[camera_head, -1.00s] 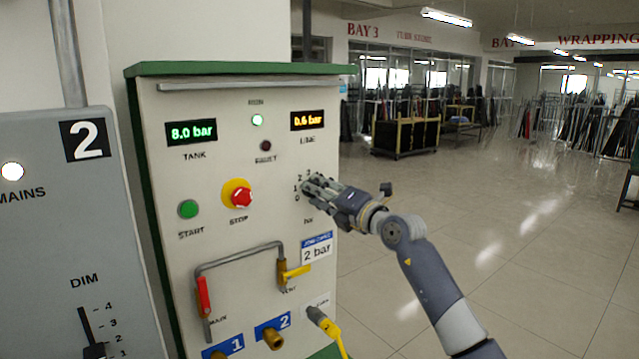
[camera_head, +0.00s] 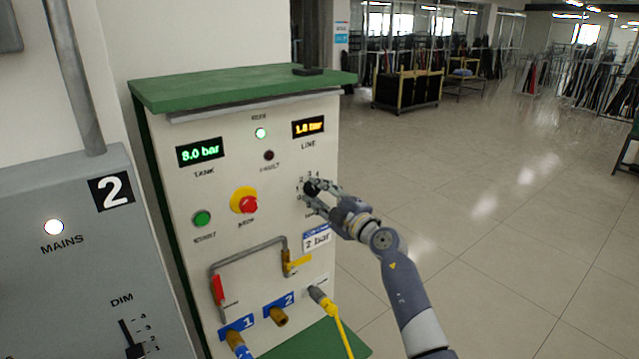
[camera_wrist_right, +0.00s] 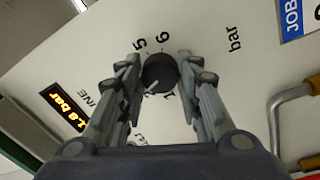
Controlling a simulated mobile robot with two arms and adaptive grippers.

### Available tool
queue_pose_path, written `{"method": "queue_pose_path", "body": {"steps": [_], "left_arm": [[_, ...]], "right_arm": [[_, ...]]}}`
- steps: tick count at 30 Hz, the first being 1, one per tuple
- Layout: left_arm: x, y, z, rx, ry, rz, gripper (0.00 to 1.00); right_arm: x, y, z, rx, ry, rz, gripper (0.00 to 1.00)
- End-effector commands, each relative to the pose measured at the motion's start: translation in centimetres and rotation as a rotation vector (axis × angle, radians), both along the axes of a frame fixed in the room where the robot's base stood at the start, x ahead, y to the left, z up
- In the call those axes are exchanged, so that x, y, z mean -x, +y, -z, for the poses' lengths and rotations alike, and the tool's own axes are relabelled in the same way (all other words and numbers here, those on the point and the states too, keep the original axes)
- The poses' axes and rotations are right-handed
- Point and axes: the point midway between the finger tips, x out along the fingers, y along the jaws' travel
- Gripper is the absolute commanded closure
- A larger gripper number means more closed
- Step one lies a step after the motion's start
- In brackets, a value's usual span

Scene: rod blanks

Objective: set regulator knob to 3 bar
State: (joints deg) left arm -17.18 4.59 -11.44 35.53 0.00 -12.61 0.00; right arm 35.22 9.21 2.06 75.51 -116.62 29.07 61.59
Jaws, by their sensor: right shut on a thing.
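The regulator knob (camera_wrist_right: 160,72) is a dark round knob with a pale pointer mark, set in a numbered dial marked "bar". In the head view the knob (camera_head: 311,187) is partly hidden by my right gripper (camera_head: 314,193). That gripper (camera_wrist_right: 160,70) is shut on the knob, one finger on each side. My left gripper is not in view.
A pipe with red and yellow levers (camera_head: 298,262) lies below. Open floor is right.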

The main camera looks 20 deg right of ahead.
Motion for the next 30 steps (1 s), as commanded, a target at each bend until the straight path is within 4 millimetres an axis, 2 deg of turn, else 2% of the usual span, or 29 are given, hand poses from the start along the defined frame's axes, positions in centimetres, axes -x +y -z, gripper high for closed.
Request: {"method": "queue_pose_path", "body": {"steps": [6, 15, 30], "left_arm": [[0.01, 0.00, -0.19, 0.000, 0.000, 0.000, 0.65], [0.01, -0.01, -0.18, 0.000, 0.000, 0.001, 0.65], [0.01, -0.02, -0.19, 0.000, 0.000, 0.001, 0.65]], "right_arm": [[0.01, 0.14, 0.12, -0.164, 0.059, 0.000, 0.91], [0.03, 0.21, 0.13, -0.312, 0.113, -0.002, 0.91], [0.03, 0.17, 0.11, -0.364, 0.134, -0.001, 0.91]]}}
